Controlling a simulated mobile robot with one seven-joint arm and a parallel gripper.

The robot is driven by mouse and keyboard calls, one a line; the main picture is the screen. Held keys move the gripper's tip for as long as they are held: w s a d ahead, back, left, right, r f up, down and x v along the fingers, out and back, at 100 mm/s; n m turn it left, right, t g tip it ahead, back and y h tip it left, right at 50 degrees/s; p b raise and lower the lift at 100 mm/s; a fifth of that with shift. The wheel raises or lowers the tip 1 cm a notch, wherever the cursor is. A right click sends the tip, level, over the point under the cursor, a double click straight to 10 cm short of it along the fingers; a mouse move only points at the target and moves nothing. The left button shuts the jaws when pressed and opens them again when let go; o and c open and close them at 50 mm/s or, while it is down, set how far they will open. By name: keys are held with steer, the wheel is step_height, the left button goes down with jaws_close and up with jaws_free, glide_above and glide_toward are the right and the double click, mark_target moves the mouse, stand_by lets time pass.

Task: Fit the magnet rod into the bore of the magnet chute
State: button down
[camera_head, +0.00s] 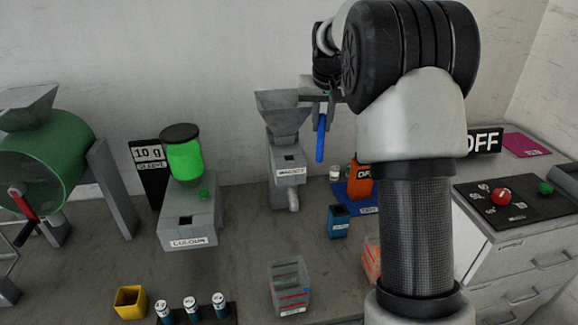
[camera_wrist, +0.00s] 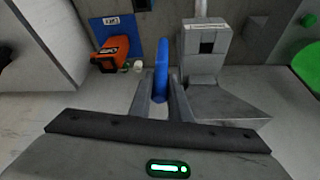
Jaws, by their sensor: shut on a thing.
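The blue magnet rod (camera_head: 320,140) hangs roughly upright from my gripper (camera_head: 321,100), to the right of the magnet chute (camera_head: 280,125). The chute is grey, with a flared hopper on top, a label reading MAGNET, a dark square opening (camera_head: 289,157) and a spout below. In the wrist view the rod (camera_wrist: 161,65) sits between the shut fingers of my gripper (camera_wrist: 161,90), apart from the chute (camera_wrist: 205,68), which stands at its right. The inside of the bore is not visible.
An orange device (camera_head: 359,183) on a blue mat and a small blue bin (camera_head: 338,221) stand right of the chute. The COLOUR unit (camera_head: 188,225) with its green hopper stands left. A clear box (camera_head: 289,285) and a yellow cup (camera_head: 130,301) are in front.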

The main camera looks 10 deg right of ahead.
steer(key=w+a+r+p, duration=0.1)
steer(key=a+r+p, duration=0.1)
steer(key=a+r, duration=0.35)
steer(key=a+r+p, duration=0.1)
steer(key=a+r, duration=0.2)
steer(key=r, duration=0.5)
step_height(320, 180, down, 18)
steer(key=b, duration=0.1)
steer(key=shift+r, duration=0.2)
steer(key=shift+a+f, duration=0.1)
steer(key=c, duration=2.1)
jaws_free()
steer(key=shift+f, duration=0.15)
steer(key=o, duration=0.4)
steer(key=shift+o, duration=0.2)
